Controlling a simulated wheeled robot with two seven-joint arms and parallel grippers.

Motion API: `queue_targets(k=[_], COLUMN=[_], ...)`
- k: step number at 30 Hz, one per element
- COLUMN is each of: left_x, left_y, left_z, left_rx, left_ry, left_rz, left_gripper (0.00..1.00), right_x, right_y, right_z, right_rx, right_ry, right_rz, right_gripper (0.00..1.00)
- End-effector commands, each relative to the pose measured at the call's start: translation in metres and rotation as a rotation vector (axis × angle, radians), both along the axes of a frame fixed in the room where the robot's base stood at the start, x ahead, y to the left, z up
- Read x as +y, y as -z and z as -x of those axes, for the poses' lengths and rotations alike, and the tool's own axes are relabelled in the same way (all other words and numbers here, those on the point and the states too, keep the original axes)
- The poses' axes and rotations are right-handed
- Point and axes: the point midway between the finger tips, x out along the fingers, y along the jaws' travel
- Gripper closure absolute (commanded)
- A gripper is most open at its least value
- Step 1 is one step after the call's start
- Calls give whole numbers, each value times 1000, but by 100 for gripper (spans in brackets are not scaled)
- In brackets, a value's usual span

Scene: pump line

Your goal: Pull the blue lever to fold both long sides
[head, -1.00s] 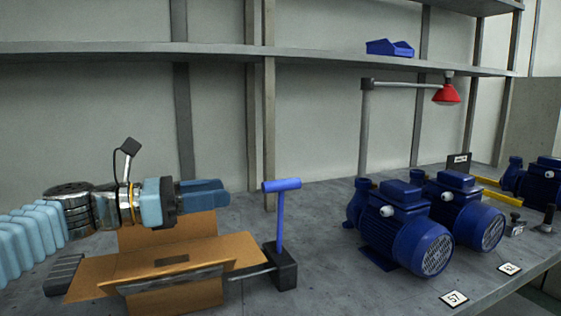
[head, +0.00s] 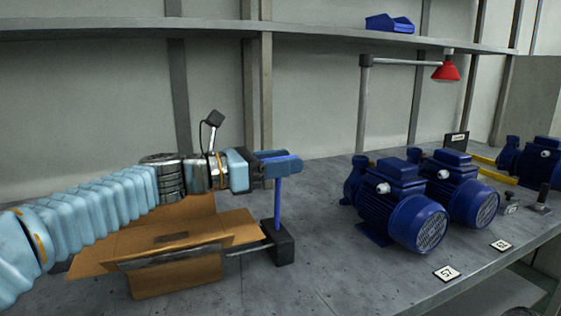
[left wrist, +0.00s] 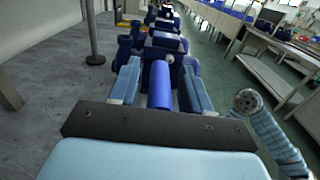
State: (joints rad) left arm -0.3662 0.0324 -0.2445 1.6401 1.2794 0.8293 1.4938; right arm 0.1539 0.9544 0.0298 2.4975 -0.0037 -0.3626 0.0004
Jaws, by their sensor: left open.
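The blue lever (head: 278,205) stands upright on a dark block (head: 278,243) at the right end of the box fixture, with a T-bar on top. My left gripper (head: 278,165) is at the height of the T-bar, its fingers around it. In the left wrist view the blue bar (left wrist: 162,88) lies between the two open fingers, with gaps showing beside it. The open cardboard box (head: 150,285) sits left of the lever with its flaps spread out; my arm hides part of its back flap. My right gripper is not in view.
Blue pumps (head: 400,205) stand to the right on the grey bench, with number tags (head: 447,273) at the front edge. A red lamp (head: 446,71) hangs over them. A shelf with a blue bin (head: 389,23) is above. Bench between lever and pumps is clear.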

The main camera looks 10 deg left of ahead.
Motion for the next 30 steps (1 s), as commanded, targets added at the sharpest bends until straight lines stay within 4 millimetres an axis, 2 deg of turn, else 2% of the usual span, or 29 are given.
queue_targets(k=[2,3,12,21,30], left_x=[0,0,0,0,-27], left_y=[0,0,0,2,22], left_z=[0,0,0,2,42], left_rx=[0,0,0,-10,-279], left_ry=[0,0,0,0,1], left_rz=[0,0,0,-7,-185], left_gripper=[52,55,100,100,100], right_x=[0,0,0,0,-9], right_y=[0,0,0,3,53], right_z=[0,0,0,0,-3], right_rx=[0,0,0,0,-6], right_ry=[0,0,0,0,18], right_rz=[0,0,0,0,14], right_gripper=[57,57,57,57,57])
